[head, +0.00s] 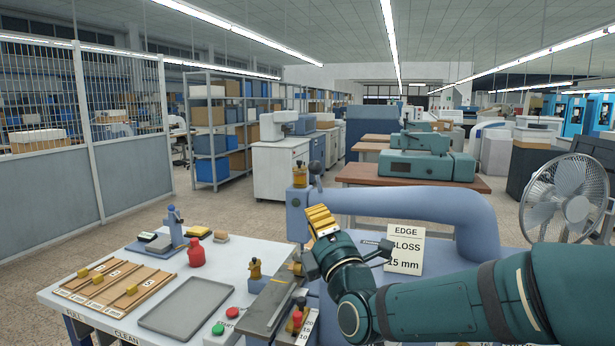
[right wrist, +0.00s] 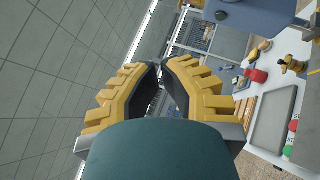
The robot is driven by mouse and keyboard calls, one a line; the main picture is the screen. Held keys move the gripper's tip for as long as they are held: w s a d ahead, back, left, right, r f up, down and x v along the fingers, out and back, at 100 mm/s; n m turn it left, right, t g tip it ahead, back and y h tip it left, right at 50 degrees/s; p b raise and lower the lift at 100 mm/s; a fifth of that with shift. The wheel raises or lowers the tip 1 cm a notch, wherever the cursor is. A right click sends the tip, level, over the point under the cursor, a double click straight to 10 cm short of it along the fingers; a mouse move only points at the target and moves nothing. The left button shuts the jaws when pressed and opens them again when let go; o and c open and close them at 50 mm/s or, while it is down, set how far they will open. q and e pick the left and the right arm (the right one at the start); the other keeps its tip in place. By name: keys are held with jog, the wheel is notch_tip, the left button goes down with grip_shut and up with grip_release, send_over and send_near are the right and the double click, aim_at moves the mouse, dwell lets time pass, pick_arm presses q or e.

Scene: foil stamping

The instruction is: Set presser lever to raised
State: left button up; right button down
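The stamping machine is blue-grey, with a thick rounded arm (head: 420,203) in the head view. A short lever with a dark ball knob (head: 316,168) stands up at the left end of this arm, beside a brass-coloured fitting (head: 299,175). I cannot tell for sure that it is the presser lever. My right gripper (head: 320,218) has yellow fingers and is in front of the machine head, below and apart from the knob. In the right wrist view its fingertips (right wrist: 160,66) are close together with nothing seen between them. My left gripper is out of view.
A white table (head: 70,285) at left holds a grey tray (head: 186,307), a wooden rack (head: 115,285) and a red bottle (head: 196,253). A sign reading EDGE GLOSS (head: 406,250) stands behind my right forearm. A fan (head: 565,200) is at right.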

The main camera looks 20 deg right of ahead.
aim_at(318, 181)
jog(key=d+p+x, duration=0.1)
jog(key=d+x, duration=0.1)
jog(key=x, duration=1.1)
jog(key=shift+d+r, duration=0.3)
jog(key=shift+d, duration=0.05)
jog(key=shift+s, duration=0.1)
